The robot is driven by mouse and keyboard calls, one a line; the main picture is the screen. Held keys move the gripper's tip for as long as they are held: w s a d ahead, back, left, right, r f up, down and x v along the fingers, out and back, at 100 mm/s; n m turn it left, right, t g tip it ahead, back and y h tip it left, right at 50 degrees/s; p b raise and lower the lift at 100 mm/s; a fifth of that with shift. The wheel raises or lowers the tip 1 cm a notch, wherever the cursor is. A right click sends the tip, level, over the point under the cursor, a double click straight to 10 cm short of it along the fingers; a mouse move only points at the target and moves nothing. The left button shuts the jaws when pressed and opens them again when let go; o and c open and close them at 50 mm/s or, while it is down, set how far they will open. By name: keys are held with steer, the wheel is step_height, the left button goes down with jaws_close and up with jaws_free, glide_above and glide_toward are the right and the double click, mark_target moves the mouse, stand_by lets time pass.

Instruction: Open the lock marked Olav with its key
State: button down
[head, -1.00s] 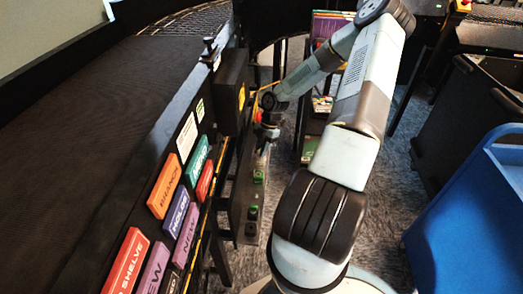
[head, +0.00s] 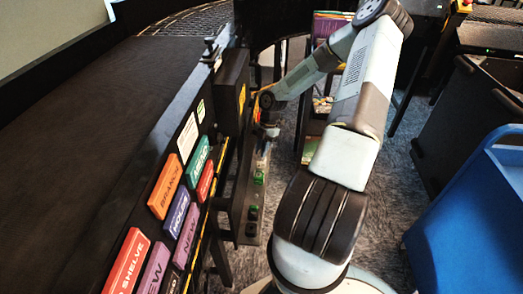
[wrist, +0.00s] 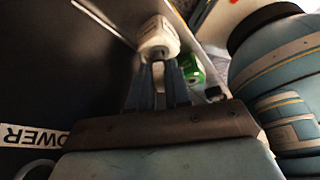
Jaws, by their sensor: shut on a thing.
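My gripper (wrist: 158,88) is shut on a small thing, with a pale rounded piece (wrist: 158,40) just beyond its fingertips. I cannot tell whether this is the key or a part of a lock. In the head view my gripper (head: 266,131) is small and low beside the sorter's side, above a narrow panel (head: 246,208) with green and dark parts. A green part (wrist: 193,69) shows right of the fingers in the wrist view. No marking Olav can be read, and the lock cannot be made out.
The sorter's black side carries coloured signs, including an orange one (head: 166,186) and a red one (head: 126,262). A black box (head: 231,92) juts out near my gripper. A blue cart (head: 470,220) stands at right. Carpet shows between. A POWER label (wrist: 30,134) shows at lower left.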

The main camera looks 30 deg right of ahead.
steer(key=shift+r, duration=0.15)
steer(key=shift+r, duration=2.35)
